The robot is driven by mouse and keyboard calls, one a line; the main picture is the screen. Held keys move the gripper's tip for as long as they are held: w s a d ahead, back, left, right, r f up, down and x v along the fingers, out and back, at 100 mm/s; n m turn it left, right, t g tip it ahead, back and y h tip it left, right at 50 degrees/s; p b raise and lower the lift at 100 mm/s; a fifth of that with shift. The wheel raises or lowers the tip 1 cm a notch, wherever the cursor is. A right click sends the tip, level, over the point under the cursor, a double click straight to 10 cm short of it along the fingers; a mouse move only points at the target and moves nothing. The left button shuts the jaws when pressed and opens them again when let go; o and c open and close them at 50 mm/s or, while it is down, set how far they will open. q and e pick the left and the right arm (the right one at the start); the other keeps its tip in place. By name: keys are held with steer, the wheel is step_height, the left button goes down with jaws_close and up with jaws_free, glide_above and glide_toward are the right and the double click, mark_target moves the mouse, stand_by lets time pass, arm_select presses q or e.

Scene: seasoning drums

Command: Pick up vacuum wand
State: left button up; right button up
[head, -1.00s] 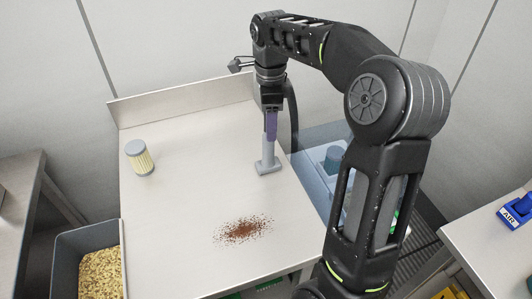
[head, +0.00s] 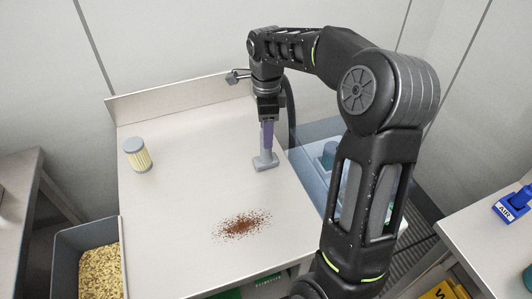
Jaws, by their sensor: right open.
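The vacuum wand (head: 266,158) stands upright on the steel table (head: 180,210), with a grey foot and a purple upper part. A dark hose runs down behind it at the right. My right gripper (head: 267,118) points down at the top of the wand, its jaws open around or just above the purple part; the exact contact is hidden by the gripper. My left gripper is not in view.
A yellow filter cartridge with a grey cap (head: 138,155) stands at the table's left. A pile of brown powder (head: 242,225) lies near the front. A grey bin of yellowish bits (head: 82,235) is at lower left. A blue unit (head: 318,165) stands right of the table.

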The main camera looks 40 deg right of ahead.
steer(key=shift+f+p, duration=0.4)
steer(key=shift+f, duration=1.55)
steer(key=shift+w, duration=0.1)
jaws_close()
